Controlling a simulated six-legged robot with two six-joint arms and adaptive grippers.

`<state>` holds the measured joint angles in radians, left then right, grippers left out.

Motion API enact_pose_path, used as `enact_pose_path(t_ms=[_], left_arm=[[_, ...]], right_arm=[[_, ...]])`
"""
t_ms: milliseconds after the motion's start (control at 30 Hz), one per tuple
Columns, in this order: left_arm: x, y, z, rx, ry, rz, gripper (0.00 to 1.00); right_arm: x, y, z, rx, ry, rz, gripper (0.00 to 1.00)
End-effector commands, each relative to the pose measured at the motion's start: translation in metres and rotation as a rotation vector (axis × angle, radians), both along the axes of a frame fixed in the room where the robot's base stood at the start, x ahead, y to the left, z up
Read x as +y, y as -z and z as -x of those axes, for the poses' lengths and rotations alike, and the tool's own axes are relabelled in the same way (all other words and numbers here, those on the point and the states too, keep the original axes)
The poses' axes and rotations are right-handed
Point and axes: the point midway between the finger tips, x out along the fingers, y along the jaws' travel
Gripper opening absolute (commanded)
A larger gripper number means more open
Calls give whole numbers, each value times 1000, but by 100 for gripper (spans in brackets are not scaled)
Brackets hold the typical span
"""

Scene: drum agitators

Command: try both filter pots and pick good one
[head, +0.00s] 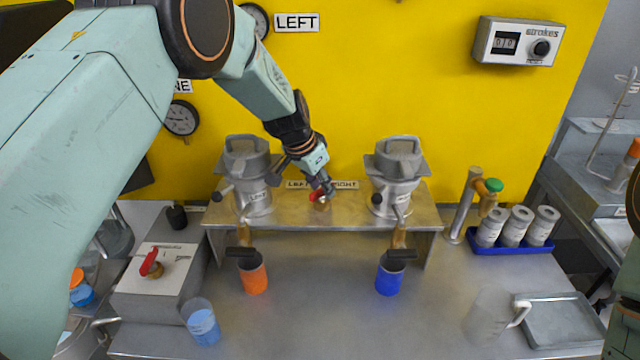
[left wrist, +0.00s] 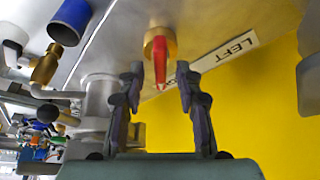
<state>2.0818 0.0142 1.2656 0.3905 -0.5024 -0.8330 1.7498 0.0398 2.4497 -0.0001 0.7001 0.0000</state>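Two grey metal filter pots, the left one (head: 247,178) and the right one (head: 396,178), stand with lids on a metal shelf. Between them is a small valve with a red handle (head: 318,197). My left gripper (head: 326,184) is at this valve. In the left wrist view the red handle (left wrist: 160,62) lies between the open fingers (left wrist: 160,80), with a gap showing on each side. An orange cup (head: 253,279) stands below the left pot's outlet and a blue cup (head: 389,281) below the right one's. My right gripper is not in view.
A grey box with a red-handled valve (head: 152,263) and a beaker of blue liquid (head: 202,324) stand at left. At right are a blue tray of canisters (head: 512,248), a clear jug (head: 488,318) and a metal tray (head: 562,325). A strokes counter (head: 518,42) hangs on the wall.

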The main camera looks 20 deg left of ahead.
Motion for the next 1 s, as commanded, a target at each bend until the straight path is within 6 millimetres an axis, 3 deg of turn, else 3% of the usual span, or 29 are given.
enact_pose_path(t_ms=[133,533,1000], left_arm=[[0,0,-1,1,0,0,34],[1,0,-1,0,0,-1,0],[1,-2,-1,-1,-23,-1,0]], right_arm=[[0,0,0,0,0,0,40],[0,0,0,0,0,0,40],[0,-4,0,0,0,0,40]])
